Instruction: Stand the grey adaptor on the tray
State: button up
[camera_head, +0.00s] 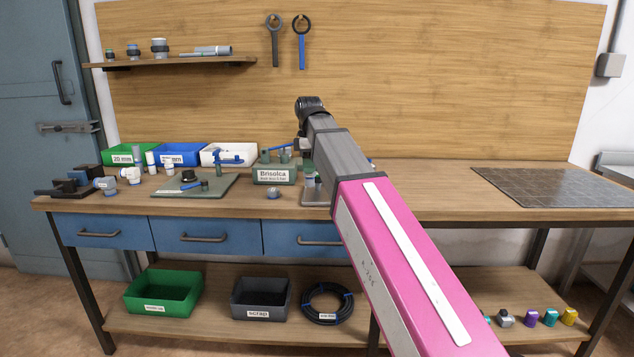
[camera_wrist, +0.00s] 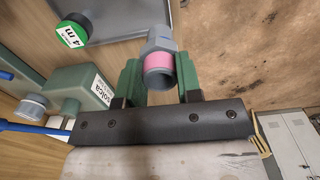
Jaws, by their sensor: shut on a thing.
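The grey adaptor (camera_wrist: 159,44), with a pink band, is between the green fingers of my gripper (camera_wrist: 158,72) in the wrist view. My gripper is shut on it. The grey tray (camera_wrist: 112,22) shows behind the adaptor at the upper left of the wrist view; a round green-labelled piece (camera_wrist: 72,34) is on it. In the head view the tray (camera_head: 314,200) lies on the bench, partly hidden by my arm. My arm hides most of the gripper there. I cannot tell the height of the adaptor above the tray.
The Brisolca box (camera_head: 274,176) stands close left of the tray. A small grey fitting (camera_head: 273,193) lies in front of the box. A green mat (camera_head: 215,188) with parts is farther left. The bench right of my arm is clear up to a dark tiled mat (camera_head: 555,187).

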jog(key=shift+w+d+f, duration=0.4)
jog(key=shift+w+f, duration=0.05)
jog(key=shift+f, duration=0.55)
jog(key=shift+w+d+f, duration=0.35)
jog(key=shift+w+f, duration=0.05)
jog(key=shift+f, duration=0.65)
jog(key=shift+w+d+f, duration=0.4)
jog(key=shift+w+f, duration=0.05)
jog(key=shift+f, duration=0.55)
jog(key=shift+f, duration=0.15)
jog(key=o, duration=1)
notch_tip(320, 180, up, 12)
jog(key=shift+r, duration=0.15)
